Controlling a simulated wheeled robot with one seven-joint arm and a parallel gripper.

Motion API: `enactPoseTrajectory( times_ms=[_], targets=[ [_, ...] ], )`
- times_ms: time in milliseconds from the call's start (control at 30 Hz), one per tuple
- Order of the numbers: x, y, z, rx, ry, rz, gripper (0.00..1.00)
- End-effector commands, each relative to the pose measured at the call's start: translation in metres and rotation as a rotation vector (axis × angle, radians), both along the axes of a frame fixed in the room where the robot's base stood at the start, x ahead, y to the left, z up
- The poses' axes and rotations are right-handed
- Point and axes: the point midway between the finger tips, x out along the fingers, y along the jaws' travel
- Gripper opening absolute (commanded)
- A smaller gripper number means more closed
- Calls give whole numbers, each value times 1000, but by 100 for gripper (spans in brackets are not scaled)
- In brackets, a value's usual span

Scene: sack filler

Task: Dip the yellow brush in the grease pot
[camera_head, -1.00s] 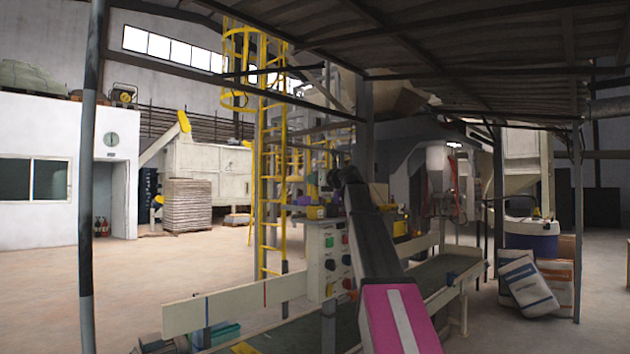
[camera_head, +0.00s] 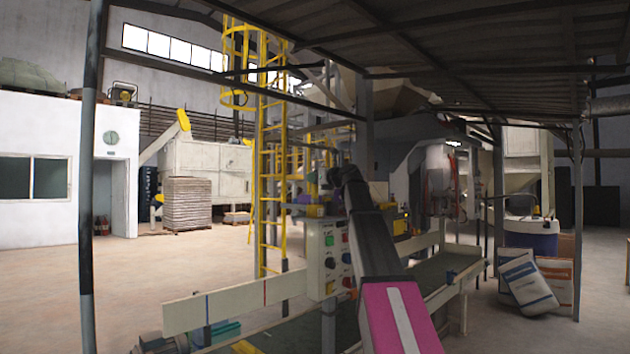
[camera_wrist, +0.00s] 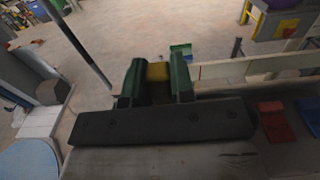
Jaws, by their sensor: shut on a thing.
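In the wrist view my gripper (camera_wrist: 157,66) has its two green fingers closed on a yellow block-like piece, which I take to be the yellow brush (camera_wrist: 157,75). Its bristles are not visible. The gripper hangs above a cream rail and the floor, with nothing seen touching the held piece. In the head view my dark and pink arm reaches forward, and the gripper and brush cannot be made out clearly near the control box. I cannot pick out the grease pot with certainty in either view.
A control box (camera_head: 329,259) with coloured buttons stands left of my arm, beside the conveyor's cream side rail (camera_head: 235,302). A yellow ladder (camera_head: 262,190) rises behind. Sacks (camera_head: 528,284) lean at the right. Open floor (camera_head: 165,262) lies to the left. Red pieces (camera_wrist: 274,114) show in the wrist view.

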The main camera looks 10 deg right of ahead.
Motion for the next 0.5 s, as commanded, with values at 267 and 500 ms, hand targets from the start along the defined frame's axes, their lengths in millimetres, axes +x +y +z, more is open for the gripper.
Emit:
enactPoseTrajectory(
  times_ms=[267, 500],
  targets=[
    [1, 0, 20, 0, -2, 0, 0],
    [1, 0, 36, 0, -1, -1, 0]
  ],
)
